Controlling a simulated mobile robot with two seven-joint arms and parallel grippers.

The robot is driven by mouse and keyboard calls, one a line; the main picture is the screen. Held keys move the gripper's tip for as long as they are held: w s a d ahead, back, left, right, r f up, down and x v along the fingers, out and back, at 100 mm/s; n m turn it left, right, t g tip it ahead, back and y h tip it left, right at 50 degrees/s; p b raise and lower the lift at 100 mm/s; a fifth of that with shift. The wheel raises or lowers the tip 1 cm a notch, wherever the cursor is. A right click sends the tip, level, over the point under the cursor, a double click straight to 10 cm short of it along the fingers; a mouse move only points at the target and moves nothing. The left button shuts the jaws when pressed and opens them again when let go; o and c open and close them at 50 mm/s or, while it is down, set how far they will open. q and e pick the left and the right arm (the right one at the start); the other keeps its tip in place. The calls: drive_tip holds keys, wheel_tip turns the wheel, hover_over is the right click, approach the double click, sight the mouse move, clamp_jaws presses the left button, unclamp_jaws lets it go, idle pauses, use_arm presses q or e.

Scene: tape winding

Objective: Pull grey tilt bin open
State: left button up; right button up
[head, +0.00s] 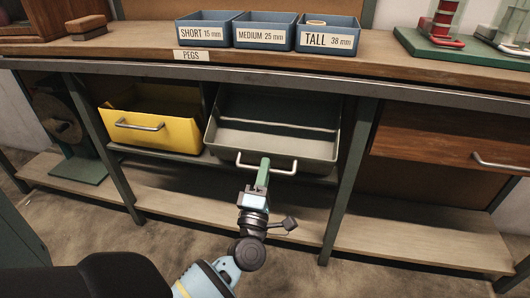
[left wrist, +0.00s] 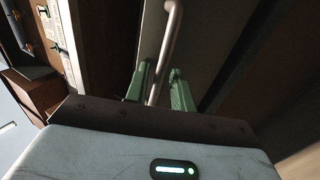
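The grey tilt bin (head: 275,139) hangs under the bench, right of the yellow bin in the head view. It is tilted out at the front and its empty-looking inside shows. Its pale bar handle (head: 282,171) is on the front; the bar also shows in the left wrist view (left wrist: 168,45). My left gripper (head: 264,169) is at the handle, its green fingers covering part of the bar. In the left wrist view the bar runs between the two fingers (left wrist: 159,80). Whether they press on it is unclear. My right gripper is out of view.
The yellow bin (head: 158,107) is beside the grey bin. A green bench leg (head: 345,180) stands just right of it. Blue peg trays (head: 264,43) are on the bench top. A wooden drawer (head: 440,140) is at right. The lower shelf (head: 190,196) looks clear.

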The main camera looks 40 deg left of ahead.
use_arm(q)
drive_tip(key=p+v, duration=0.1)
drive_tip(key=v, duration=0.6)
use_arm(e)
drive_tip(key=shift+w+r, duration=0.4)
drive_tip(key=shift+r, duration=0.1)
use_arm(q)
drive_tip(key=shift+s, duration=0.1)
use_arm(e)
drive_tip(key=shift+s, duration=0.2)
